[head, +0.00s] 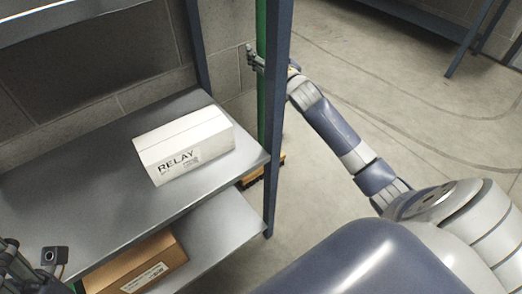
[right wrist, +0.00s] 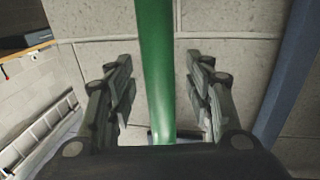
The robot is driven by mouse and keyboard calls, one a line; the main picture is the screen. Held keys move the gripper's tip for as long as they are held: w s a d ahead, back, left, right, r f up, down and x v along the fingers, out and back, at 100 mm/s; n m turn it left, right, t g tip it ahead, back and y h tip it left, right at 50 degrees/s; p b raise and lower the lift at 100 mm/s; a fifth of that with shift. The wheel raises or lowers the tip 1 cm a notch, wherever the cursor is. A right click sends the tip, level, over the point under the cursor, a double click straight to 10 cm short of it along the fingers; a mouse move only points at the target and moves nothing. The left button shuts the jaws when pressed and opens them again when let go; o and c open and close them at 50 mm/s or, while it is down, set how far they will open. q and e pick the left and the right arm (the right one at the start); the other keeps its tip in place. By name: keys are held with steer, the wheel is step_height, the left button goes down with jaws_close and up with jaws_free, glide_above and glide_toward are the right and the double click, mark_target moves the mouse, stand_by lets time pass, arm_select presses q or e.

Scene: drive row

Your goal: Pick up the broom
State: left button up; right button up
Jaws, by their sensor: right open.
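The broom's green upright handle (head: 261,112) stands behind the blue post of the shelf unit in the head view. Its head, with an orange block and dark bristles (head: 263,172), shows low down, partly hidden by the post and shelf. My right gripper (head: 255,60) reaches around the post to the handle's upper part. In the right wrist view the handle (right wrist: 155,60) runs between the two fingers of the open right gripper (right wrist: 162,88), with a gap on each side. Dark parts at the lower left of the head view look like my left gripper (head: 18,262), cut off by the edge.
A white box marked RELAY (head: 185,143) lies on the grey shelf (head: 75,165). A brown carton (head: 140,268) is on the shelf below. The blue post (head: 276,120) stands close to my right forearm.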

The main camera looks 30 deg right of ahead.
steer(key=shift+w, duration=0.3)
jaws_close()
steer(key=shift+r, duration=0.25)
